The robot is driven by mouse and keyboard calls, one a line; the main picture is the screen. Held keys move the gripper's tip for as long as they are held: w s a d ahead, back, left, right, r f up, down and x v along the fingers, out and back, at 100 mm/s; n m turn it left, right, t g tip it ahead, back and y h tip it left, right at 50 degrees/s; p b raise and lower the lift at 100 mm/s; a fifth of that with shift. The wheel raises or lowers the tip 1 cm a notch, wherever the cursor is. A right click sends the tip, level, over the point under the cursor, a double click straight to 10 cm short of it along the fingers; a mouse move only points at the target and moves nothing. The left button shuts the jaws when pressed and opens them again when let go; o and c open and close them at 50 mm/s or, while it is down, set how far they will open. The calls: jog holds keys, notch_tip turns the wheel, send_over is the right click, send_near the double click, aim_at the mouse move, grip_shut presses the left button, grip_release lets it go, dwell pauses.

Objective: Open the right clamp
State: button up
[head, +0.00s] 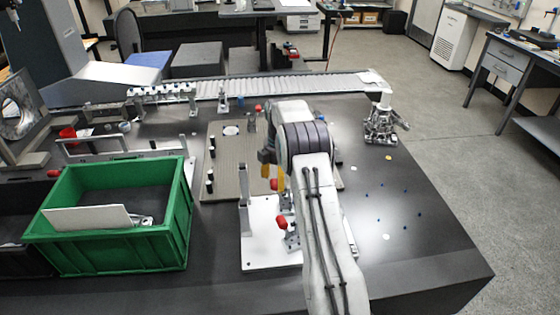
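My gripper (272,174) hangs from the arm's end over the grey-brown fixture plate, with yellow fingertips pointing down. The wrist and arm partly cover it, so its opening does not show clearly. A toggle clamp with a red handle (281,222) stands on the white plate (260,262), below the gripper in the picture and left of my forearm. Another red handle tip (273,184) shows close beside the fingertips; whether they touch it I cannot tell. A further red-tipped clamp (258,108) stands at the plate's far edge. My arm hides part of the clamps, and their open or closed state is unclear.
A green crate (110,262) holding a white panel stands at left. The grey-brown plate (222,185) bears black knobs. A metal device (381,125) stands at the table's back right. The dark table (430,255) is mostly clear at right, with small blue dots.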

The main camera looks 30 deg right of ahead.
notch_tip(320, 180, up, 9)
jog(key=shift+d, duration=0.25)
dwell(0.8)
jog(key=s+a+r+m+t, duration=0.2)
jog(key=s+a+r+m, duration=0.4)
jog(key=s+a+r, duration=0.65)
jog(key=s+a+f+m+t, duration=0.1)
jog(key=s+a+f+m, duration=0.1)
jog(key=s, duration=0.9)
jog(key=s+a+f+m, duration=0.2)
jog(key=s+a+m, duration=0.3)
jog(key=s, duration=0.5)
jog(key=shift+s+f+t, duration=0.3)
jog(key=shift+s+t, duration=0.1)
jog(key=shift+d, duration=0.1)
